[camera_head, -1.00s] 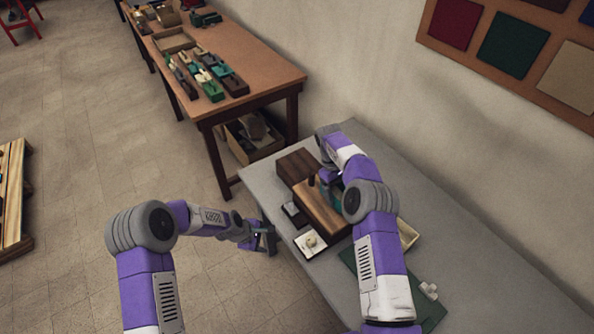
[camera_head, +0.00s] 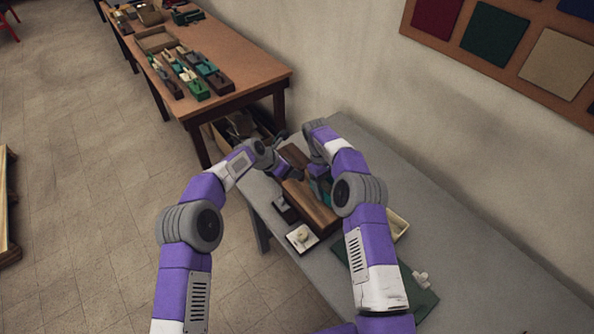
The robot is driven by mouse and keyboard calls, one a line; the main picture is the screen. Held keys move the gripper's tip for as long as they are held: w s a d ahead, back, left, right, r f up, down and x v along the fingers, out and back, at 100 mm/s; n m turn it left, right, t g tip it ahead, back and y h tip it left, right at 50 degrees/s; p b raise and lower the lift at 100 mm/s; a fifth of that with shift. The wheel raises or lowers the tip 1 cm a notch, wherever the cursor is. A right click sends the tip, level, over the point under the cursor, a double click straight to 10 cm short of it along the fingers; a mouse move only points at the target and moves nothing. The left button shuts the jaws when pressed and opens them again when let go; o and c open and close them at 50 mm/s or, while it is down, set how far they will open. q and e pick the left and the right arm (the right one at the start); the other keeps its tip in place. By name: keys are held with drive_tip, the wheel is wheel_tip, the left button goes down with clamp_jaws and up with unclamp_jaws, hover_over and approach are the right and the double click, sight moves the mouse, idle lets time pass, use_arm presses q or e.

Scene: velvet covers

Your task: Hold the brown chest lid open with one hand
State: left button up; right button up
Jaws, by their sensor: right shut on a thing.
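The brown chest (camera_head: 312,208) stands on the grey table, with a lighter wooden face toward me and a darker brown part (camera_head: 294,156) behind it, which looks like its lid. My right gripper (camera_head: 319,188) is at the chest's right side, shut on what looks like part of the lid; my own arm hides much of the contact. My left gripper (camera_head: 284,168) is at the chest's back left, close to the dark brown part. Its fingers are small and overlap the chest, so I cannot tell whether they touch it or how wide they stand.
A small dark box (camera_head: 285,208) and a white tray (camera_head: 301,238) with a cream item lie left of the chest. A green mat (camera_head: 415,292) and a light open box (camera_head: 397,225) are at the right. A wooden workbench (camera_head: 225,50) stands behind.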

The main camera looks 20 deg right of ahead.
use_arm(q)
drive_tip(key=shift+x, duration=3.5)
drive_tip(key=shift+c, duration=0.2)
clamp_jaws()
drive_tip(key=shift+o, duration=0.6)
unclamp_jaws()
drive_tip(key=shift+r+p, duration=2.2)
drive_tip(key=shift+r, duration=1.9)
use_arm(e)
drive_tip(key=shift+r, duration=2.2)
